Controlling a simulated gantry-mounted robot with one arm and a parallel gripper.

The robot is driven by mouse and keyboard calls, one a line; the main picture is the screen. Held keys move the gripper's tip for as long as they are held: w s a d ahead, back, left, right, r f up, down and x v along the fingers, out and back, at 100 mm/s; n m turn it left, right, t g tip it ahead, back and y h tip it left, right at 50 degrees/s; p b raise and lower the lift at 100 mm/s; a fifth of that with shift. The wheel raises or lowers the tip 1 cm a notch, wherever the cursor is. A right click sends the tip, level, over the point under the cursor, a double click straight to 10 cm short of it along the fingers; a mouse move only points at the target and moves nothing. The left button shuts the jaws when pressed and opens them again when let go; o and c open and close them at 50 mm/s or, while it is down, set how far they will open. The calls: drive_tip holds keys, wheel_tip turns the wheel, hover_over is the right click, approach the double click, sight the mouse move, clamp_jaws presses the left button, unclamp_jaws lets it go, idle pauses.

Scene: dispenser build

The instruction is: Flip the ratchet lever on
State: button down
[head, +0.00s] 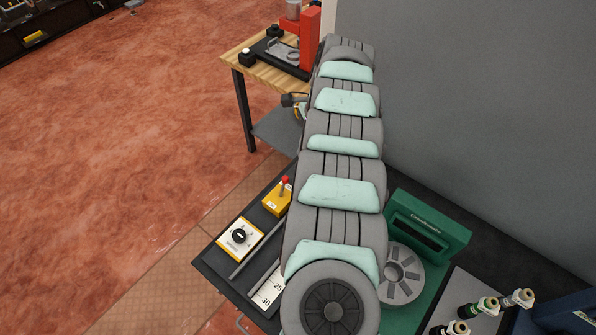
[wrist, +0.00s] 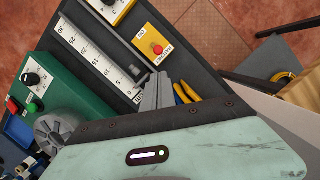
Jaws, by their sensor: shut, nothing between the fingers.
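A small yellow switch box (head: 277,203) sits on the dark bench, with a red-tipped lever (head: 285,182) standing up from it. In the wrist view the same yellow box (wrist: 140,36) is near the top centre, and the lever's red tip (wrist: 157,49) is seen from above. Its label is too small to read surely, and I cannot tell which way the lever leans. My gripper (wrist: 157,80) is shut and empty, its grey fingers just below the yellow box in the wrist view, apart from the red tip. In the head view my arm hides the gripper.
A yellow knob box (head: 240,237) stands beside the switch box. A white ruler (wrist: 97,62) runs along the bench. A green dispenser (head: 430,225) and a grey reel (head: 402,274) lie right of my arm. Yellow handles (wrist: 186,93) show right beside my fingers.

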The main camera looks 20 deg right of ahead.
approach(283, 187)
drive_tip(key=f, duration=0.1)
drive_tip(key=d+f, duration=0.1)
drive_tip(key=f, duration=0.1)
drive_tip(key=d+f, duration=0.1)
drive_tip(key=f, duration=0.1)
drive_tip(key=shift+w+p, duration=0.3)
drive_tip(key=shift+p, duration=0.05)
drive_tip(key=shift+r+p, duration=0.1)
drive_tip(key=shift+p, duration=0.2)
drive_tip(key=shift+a+r+p, duration=0.1)
drive_tip(key=shift+a+p, duration=0.1)
drive_tip(key=shift+p, duration=0.65)
